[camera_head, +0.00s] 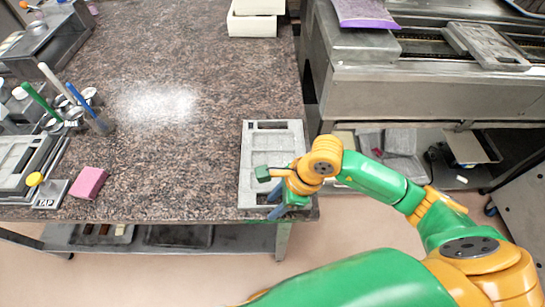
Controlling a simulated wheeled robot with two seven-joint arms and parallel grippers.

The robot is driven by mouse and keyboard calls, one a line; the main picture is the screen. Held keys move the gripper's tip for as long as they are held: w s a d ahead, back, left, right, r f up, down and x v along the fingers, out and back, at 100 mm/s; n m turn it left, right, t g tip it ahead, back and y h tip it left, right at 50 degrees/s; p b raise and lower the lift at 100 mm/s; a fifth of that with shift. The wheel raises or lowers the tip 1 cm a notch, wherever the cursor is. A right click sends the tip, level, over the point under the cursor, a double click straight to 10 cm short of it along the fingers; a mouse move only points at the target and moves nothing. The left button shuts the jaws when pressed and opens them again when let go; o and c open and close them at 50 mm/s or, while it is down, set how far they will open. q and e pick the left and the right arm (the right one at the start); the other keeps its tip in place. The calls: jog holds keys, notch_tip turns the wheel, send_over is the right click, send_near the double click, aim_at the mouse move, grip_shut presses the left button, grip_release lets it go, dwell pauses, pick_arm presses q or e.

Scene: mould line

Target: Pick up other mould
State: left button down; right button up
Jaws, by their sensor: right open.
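A grey rectangular mould (272,133) with recessed slots lies flat near the front right corner of the speckled table. My right gripper (267,188) is over its near half, open, with nothing seen between its fingers. The gripper and wrist hide part of the mould's near right side. I cannot tell whether the fingers touch it. A second grey mould-like frame (487,45) lies on the metal conveyor at the upper right. My left gripper is not in view.
The speckled table (200,150) is clear in the middle, with a pale powdery patch. A pink block (88,183), a "TAP" plate (50,194) and tool cups (92,121) are at left. White blocks (254,23) stand at the back. The conveyor (430,92) borders the right.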

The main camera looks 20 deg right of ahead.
jog(key=shift+d, duration=0.2)
jog(key=shift+a+f+b, duration=0.1)
jog(key=shift+f+b, duration=0.1)
jog(key=shift+b, duration=0.15)
grip_shut()
dwell(1.3)
